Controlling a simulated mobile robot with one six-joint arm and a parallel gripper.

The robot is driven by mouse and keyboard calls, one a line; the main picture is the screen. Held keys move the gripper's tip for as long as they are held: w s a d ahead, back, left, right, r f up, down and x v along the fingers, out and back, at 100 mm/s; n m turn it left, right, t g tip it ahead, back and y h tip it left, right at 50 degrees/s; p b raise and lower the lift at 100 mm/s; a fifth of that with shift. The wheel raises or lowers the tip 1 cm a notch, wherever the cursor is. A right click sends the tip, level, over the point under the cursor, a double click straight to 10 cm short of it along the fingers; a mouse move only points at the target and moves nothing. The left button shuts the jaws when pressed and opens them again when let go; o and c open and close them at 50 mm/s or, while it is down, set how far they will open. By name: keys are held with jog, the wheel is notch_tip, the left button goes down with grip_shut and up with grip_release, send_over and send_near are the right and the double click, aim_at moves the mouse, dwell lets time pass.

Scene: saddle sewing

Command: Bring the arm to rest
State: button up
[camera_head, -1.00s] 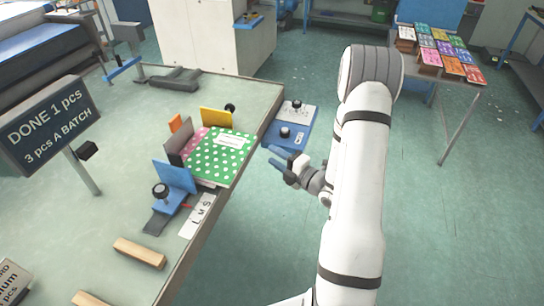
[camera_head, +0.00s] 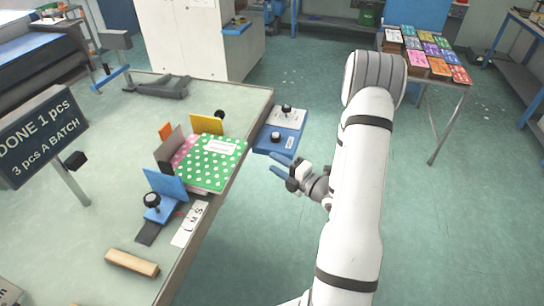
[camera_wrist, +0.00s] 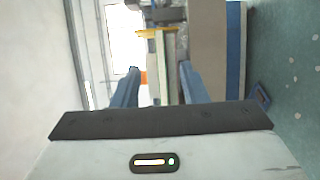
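My arm (camera_head: 355,200) stands upright at the right of the worktable in the head view. My gripper (camera_head: 280,163) points left, over the gap beside the table's edge and near the blue plate with black knobs. In the wrist view its two blue fingers (camera_wrist: 158,85) are spread apart with nothing between them. It touches nothing that I can see.
The worktable (camera_head: 95,225) holds a green polka-dot piece (camera_head: 212,165) between blue and yellow stops, and a wooden bar (camera_head: 132,263). A sign (camera_head: 38,135) reads "DONE 1 pcs, 3 pcs A BATCH". A side table (camera_head: 440,85) bears coloured packs. The floor (camera_head: 440,220) at right is clear.

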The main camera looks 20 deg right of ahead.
jog(key=s+a+r+n+g+y, duration=0.2)
jog(key=s+a+r+n+g, duration=0.45)
jog(key=n, duration=0.65)
jog(key=s+a+r+n+g+y, duration=0.1)
jog(key=s+a+r+n+g, duration=0.3)
jog(key=s+a+n+g, duration=0.55)
jog(key=s+d+r+n+t+h, duration=0.2)
jog(key=n+h, duration=0.4)
jog(key=n, duration=0.7)
jog(key=s+d+r+n+t+h+b, duration=0.1)
jog(key=s+d+r+n+h, duration=0.3)
jog(key=n, duration=0.8)
jog(key=shift+s+d+n+t+h, duration=0.35)
jog(key=shift+s+d+t+h, duration=0.15)
jog(key=shift+h, duration=0.7)
jog(key=shift+f, duration=0.1)
jog(key=shift+c, duration=0.3)
